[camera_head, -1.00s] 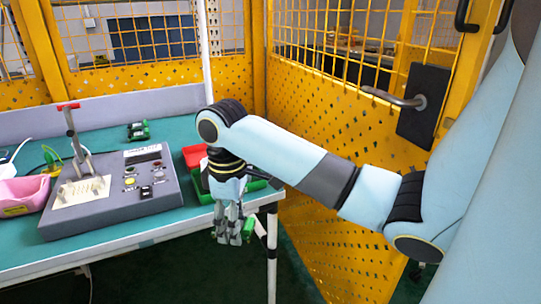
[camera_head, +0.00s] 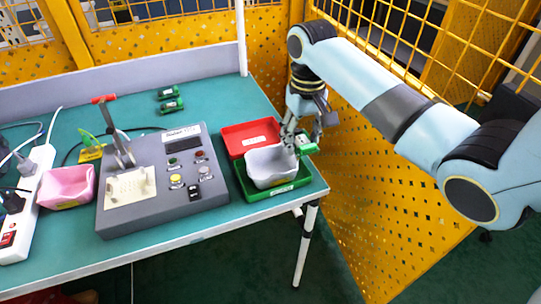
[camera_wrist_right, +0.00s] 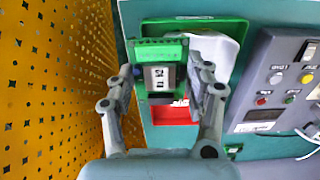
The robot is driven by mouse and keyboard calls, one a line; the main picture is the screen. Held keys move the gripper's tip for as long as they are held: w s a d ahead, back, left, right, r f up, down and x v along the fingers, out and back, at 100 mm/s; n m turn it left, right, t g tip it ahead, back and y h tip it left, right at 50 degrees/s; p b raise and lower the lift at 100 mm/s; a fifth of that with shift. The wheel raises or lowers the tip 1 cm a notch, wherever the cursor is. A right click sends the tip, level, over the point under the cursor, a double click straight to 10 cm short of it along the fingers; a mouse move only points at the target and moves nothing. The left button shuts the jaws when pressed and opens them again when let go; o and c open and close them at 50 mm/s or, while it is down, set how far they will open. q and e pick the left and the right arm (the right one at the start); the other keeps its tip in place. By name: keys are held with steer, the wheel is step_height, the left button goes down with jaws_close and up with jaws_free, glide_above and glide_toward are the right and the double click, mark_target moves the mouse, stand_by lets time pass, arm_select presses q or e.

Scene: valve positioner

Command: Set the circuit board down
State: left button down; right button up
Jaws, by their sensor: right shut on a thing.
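My right gripper (camera_head: 298,142) is shut on a green circuit board (camera_head: 307,146), held at the right edge of the table beside the trays. In the right wrist view the board (camera_wrist_right: 161,66) sits between the fingertips (camera_wrist_right: 163,78), with a pale labelled block on it. Behind it are a green tray (camera_head: 282,192) and a grey-white bin (camera_head: 270,168) standing in that tray. A red tray (camera_head: 238,133) lies behind them. The board appears apart from the bin, but the exact gap is hard to tell. My left gripper is out of view.
A grey control box (camera_head: 150,218) with a lever and buttons stands left of the trays. Two other green boards (camera_head: 172,106) lie at the back. A pink bin (camera_head: 66,187) and power strip (camera_head: 27,205) are at left. Yellow mesh fencing (camera_head: 345,165) borders the right side.

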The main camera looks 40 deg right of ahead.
steer(key=w+a+f, duration=0.4)
steer(key=shift+w+a+f, duration=0.1)
steer(key=shift+w+a, duration=0.2)
steer(key=shift+w, duration=0.1)
step_height(320, 180, down, 4)
steer(key=shift+r, duration=0.25)
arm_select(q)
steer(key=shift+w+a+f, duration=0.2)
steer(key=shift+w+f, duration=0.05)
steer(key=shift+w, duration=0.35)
arm_select(e)
steer(key=shift+f, duration=0.15)
arm_select(q)
steer(key=shift+b, duration=0.3)
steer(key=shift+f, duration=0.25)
arm_select(e)
steer(key=shift+f, duration=0.6)
steer(key=o, duration=1.1)
steer(key=shift+o, duration=0.2)
